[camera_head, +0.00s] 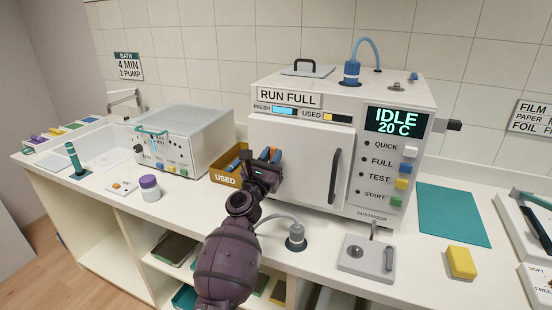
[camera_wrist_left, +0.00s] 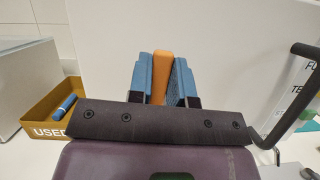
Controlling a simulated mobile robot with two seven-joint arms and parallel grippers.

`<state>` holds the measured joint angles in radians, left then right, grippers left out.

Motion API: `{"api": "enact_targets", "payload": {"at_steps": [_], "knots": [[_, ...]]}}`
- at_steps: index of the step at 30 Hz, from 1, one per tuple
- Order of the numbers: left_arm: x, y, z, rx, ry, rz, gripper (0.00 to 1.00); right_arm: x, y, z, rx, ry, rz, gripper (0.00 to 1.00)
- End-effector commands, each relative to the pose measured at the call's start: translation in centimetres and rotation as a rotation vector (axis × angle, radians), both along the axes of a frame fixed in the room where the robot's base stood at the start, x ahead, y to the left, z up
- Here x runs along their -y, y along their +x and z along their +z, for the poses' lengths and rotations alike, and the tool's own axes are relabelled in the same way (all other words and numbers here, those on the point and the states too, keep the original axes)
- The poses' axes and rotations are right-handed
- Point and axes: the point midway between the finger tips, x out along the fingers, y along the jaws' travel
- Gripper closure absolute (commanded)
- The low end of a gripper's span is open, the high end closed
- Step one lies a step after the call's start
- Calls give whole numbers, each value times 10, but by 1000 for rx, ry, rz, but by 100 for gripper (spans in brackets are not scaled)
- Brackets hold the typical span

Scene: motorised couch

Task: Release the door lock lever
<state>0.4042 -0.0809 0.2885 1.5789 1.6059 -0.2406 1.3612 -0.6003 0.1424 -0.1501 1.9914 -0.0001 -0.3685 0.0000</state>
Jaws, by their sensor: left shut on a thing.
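The sterilizer-like white machine has a white door (camera_head: 307,165) with a dark vertical handle (camera_head: 335,178). The handle also shows at the right of the left wrist view (camera_wrist_left: 295,95). My left gripper (camera_head: 268,156) is at the left edge of the door. In the left wrist view its two blue fingers (camera_wrist_left: 162,72) are shut on an upright orange piece (camera_wrist_left: 162,80), which looks like the door lock lever. The lever's base is hidden behind the gripper body. The door looks closed. My right gripper is not in view.
An amber bin marked USED (camera_head: 226,177) stands left of the gripper, with a blue item in it. A grey plug with a hose (camera_head: 295,238) and a small grey plate (camera_head: 366,258) are in front of the machine. A teal mat (camera_head: 453,214) lies at right.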

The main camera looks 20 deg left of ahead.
Motion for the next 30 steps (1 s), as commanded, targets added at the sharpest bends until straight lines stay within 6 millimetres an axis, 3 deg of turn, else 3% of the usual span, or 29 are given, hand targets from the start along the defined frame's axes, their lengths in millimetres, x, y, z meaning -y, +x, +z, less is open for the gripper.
{"api": "enact_targets", "payload": {"at_steps": [11,23,24,29,30], "knots": [[-6,0,-1,-6,-104,0,100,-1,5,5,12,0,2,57],[-7,0,-1,-6,-112,0,100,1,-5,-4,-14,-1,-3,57],[-7,0,-1,-6,-112,0,79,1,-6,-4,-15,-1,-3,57],[-7,0,-1,-6,-111,0,55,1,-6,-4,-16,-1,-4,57],[-7,0,-1,-5,-110,0,55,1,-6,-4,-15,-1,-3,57]]}}
